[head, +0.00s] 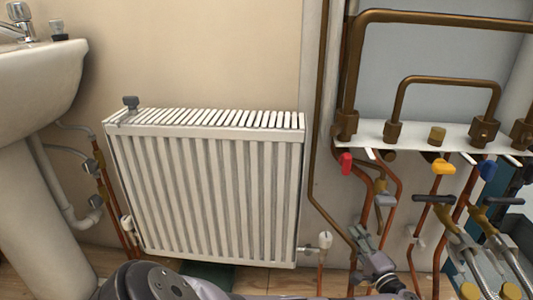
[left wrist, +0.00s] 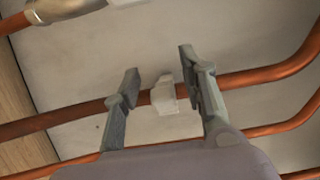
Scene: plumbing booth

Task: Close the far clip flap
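A small white clip (left wrist: 164,95) sits on a copper pipe (left wrist: 245,80) in the left wrist view. My left gripper (left wrist: 158,62) is open, with one finger on each side of the clip. Visible gaps separate the clip from both fingers in the picture; I cannot tell the depth between them. The clip's flap is too small to tell open from shut. Part of another white fitting (left wrist: 122,3) shows at the top edge. In the head view my left gripper (head: 364,238) is low among the pipes at the right, and hides part of them. My right gripper is not seen.
A white radiator (head: 205,190) stands left of the gripper, with a sink (head: 40,75) beyond it. Copper pipes crowd the space around the gripper.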

